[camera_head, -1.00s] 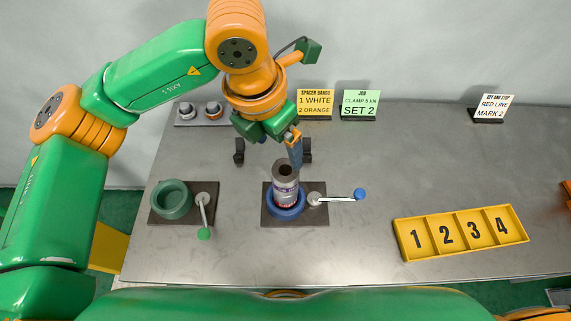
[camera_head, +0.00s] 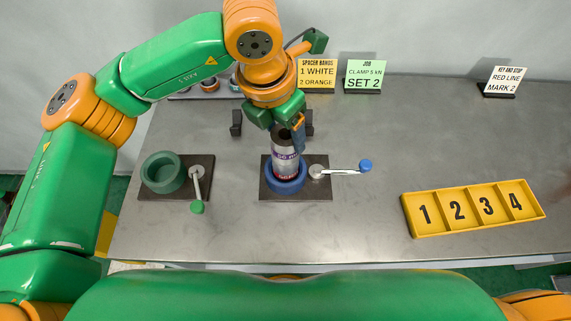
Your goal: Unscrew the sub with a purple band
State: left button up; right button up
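A sub (camera_head: 286,160), a grey cylinder with a purple-and-white lettered band and a red mark low down, stands upright in the blue round vise (camera_head: 287,184). The blue vise has a silver handle with a blue knob (camera_head: 365,165) pointing right. My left gripper (camera_head: 287,130) is over the sub from above, with one blue-grey finger at the right of its dark top. The other finger is hidden, so I cannot tell whether it grips the sub. My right gripper is not in view.
An empty green vise (camera_head: 163,173) with a green-knobbed handle stands at the left. A yellow tray (camera_head: 410,215) with slots 1 to 4 is at the right. Signs stand at the back: spacer bands (camera_head: 316,75), job (camera_head: 362,75), red line (camera_head: 503,79). The table between is clear.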

pick_arm(q)
jog(key=c, duration=0.8)
jog(key=shift+f+n+b, duration=0.25)
jog(key=shift+n+b, duration=0.7)
jog(key=shift+n, duration=0.25)
jog(key=shift+d+n+y, duration=0.1)
jog(key=shift+n+y, duration=0.3)
jog(key=shift+n, duration=0.4)
jog(key=shift+r+n, duration=0.25)
jog(key=shift+n, duration=0.15)
jog(key=shift+d+f+n+t+y+b, duration=0.1)
jog(key=shift+f+n+t+y+b, duration=0.15)
jog(key=shift+n+b, duration=0.8)
jog(key=shift+r+n, duration=0.1)
jog(key=shift+n, duration=0.75)
jog(key=shift+r+n+y, duration=0.15)
jog(key=shift+n+y, duration=0.1)
jog(key=shift+n, duration=0.25)
